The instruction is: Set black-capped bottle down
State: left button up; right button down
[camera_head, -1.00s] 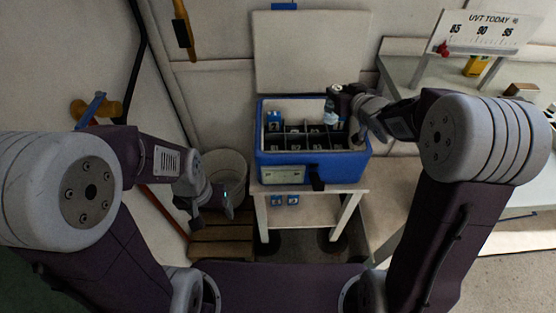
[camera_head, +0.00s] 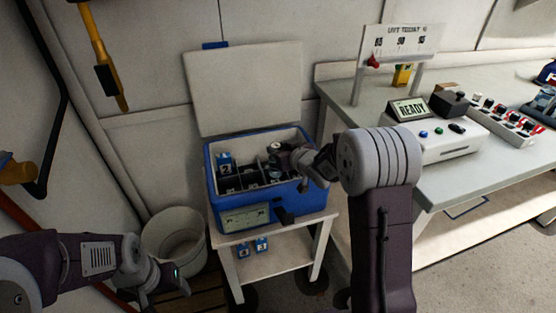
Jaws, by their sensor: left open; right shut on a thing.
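My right gripper (camera_head: 276,157) is shut on a small bottle (camera_head: 275,173) over the open blue cooler box (camera_head: 252,210). The bottle is mostly hidden by the gripper, and its cap is too small to make out. I cannot tell whether its base touches the compartment floor. The box has black dividers and a raised white lid (camera_head: 245,88). A blue-and-white numbered block (camera_head: 225,163) is in its left back part. My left gripper (camera_head: 180,281) is open and empty at the lower left, away from the box.
The box stands on a small white table (camera_head: 318,222) with two blue numbered blocks (camera_head: 253,246) on its lower shelf. A white bin (camera_head: 173,240) is to the left.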

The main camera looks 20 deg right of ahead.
notch_tip(320, 180, down, 3)
jog(key=shift+r+b, duration=0.2)
jog(key=shift+b, duration=0.1)
jog(key=shift+w, duration=0.1)
pick_arm(q)
jog(key=shift+w+f, duration=0.1)
jog(key=shift+f, duration=0.55)
jog(key=shift+f+b, duration=0.35)
jog(key=shift+f, duration=0.1)
pick_arm(e)
jog(key=shift+f, duration=0.55)
jog(key=c, duration=1)
grip_release()
jog(key=shift+o, duration=0.2)
